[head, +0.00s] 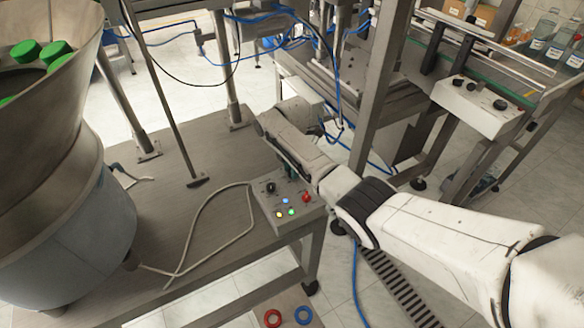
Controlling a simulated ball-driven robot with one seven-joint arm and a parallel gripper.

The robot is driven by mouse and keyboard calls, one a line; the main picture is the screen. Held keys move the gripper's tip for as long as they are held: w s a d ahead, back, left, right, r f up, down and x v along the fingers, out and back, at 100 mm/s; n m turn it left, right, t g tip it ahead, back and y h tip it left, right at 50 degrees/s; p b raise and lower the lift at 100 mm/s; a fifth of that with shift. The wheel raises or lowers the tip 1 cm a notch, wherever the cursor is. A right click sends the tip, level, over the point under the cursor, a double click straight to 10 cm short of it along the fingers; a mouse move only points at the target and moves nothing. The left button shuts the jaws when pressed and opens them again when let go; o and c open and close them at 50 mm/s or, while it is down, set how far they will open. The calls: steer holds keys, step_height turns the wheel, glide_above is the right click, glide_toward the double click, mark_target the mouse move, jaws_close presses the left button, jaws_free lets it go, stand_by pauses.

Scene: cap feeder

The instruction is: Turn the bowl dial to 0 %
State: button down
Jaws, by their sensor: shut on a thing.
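The control box (287,222) is a small grey box at the front right corner of the metal table. A black dial (270,188) stands uncovered on the left of its top. A red knob (306,198) is on its right, with blue, yellow and green lights between and in front. My gripper (291,170) points down at the box's back edge and is shut, apparently on a second dial that its fingers and my wrist hide. The labels are too small to read, so I cannot tell by sight which dial is the bowl's, nor the held dial's setting.
A large metal feeder bowl (50,140) with green caps (55,50) stands at left. A pale cable (205,222) loops over the bare metal table (160,190). Metal posts rise behind my gripper. Another control box (478,105) is at right.

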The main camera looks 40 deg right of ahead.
steer(key=shift+n, duration=0.4)
steer(key=c, duration=0.9)
jaws_free()
steer(key=shift+o, duration=0.2)
steer(key=shift+r, duration=0.1)
step_height(320, 180, up, 11)
steer(key=shift+f, duration=0.2)
